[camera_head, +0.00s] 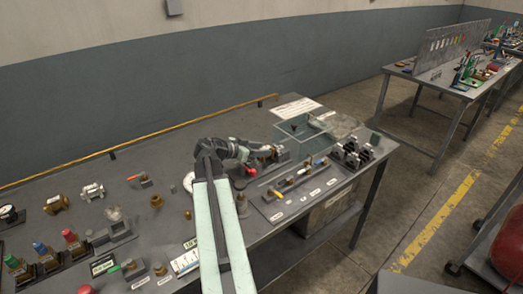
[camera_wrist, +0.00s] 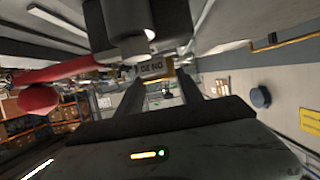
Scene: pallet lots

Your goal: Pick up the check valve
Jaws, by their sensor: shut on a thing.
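In the wrist view, my gripper (camera_wrist: 162,92) has its two dark fingers shut on a small part with grey lettering and a brass-coloured edge. This looks like the check valve (camera_wrist: 152,69), though most of it is hidden. In the head view, my gripper (camera_head: 262,156) is at the far end of my pale green arm, over the back middle of the workbench (camera_head: 150,190). The held part is too small and covered to make out there. I cannot tell whether it is clear of the surface.
A red-ended handle (camera_wrist: 40,98) and a dark block (camera_wrist: 135,25) are close to my gripper. A brass fitting (camera_head: 56,203) and a silver fitting (camera_head: 92,191) lie at the left. A tray of small parts (camera_head: 305,190) is right of my arm. Another table (camera_head: 450,80) stands beyond.

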